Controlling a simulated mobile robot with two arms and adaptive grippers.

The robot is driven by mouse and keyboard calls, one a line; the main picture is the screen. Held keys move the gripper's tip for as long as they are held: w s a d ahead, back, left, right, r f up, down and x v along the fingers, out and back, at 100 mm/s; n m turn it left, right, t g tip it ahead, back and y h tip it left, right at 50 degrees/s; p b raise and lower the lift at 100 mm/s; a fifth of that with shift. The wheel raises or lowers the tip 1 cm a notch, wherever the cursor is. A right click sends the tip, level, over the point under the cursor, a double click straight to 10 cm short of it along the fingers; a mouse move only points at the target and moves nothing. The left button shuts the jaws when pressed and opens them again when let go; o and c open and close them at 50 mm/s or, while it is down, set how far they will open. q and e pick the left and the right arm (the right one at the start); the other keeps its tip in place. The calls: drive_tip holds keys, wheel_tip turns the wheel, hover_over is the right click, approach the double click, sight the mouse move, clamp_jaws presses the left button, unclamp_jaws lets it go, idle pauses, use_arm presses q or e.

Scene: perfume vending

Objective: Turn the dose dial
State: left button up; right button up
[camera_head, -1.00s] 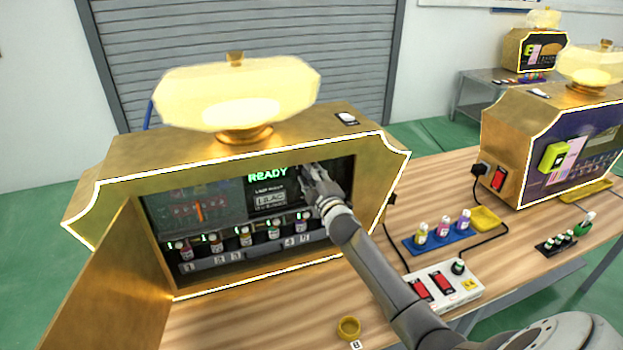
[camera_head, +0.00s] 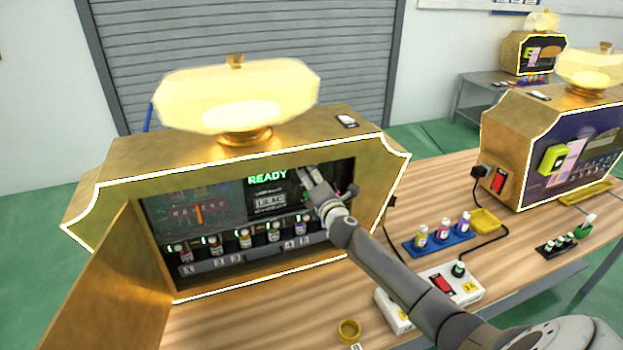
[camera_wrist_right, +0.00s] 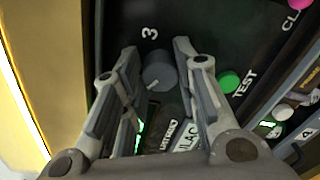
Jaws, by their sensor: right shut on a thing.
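The dose dial (camera_wrist_right: 158,72) is a dark grey round knob with a short white mark, beside a white "3" on the black panel. It shows in the right wrist view between the two fingers of my right gripper (camera_wrist_right: 156,50), which is shut on it. In the head view my right gripper (camera_head: 312,182) reaches into the open gold perfume machine (camera_head: 190,156), right of the lit "READY" and the "LILAC" screen (camera_head: 270,199), and hides the dial. My left gripper is not in view.
A green TEST button (camera_wrist_right: 229,81) sits close right of the fingers in the wrist view. Small bottles (camera_head: 244,239) stand in a row low inside the machine. The open door (camera_head: 125,285) is at left. A power strip (camera_head: 465,284) lies under my right arm.

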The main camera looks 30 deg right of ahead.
drive_tip(key=shift+f+n, duration=0.1)
drive_tip(key=shift+n, duration=0.5)
drive_tip(key=o, duration=1.1)
drive_tip(key=shift+c, duration=0.2)
drive_tip(key=v, duration=1.2)
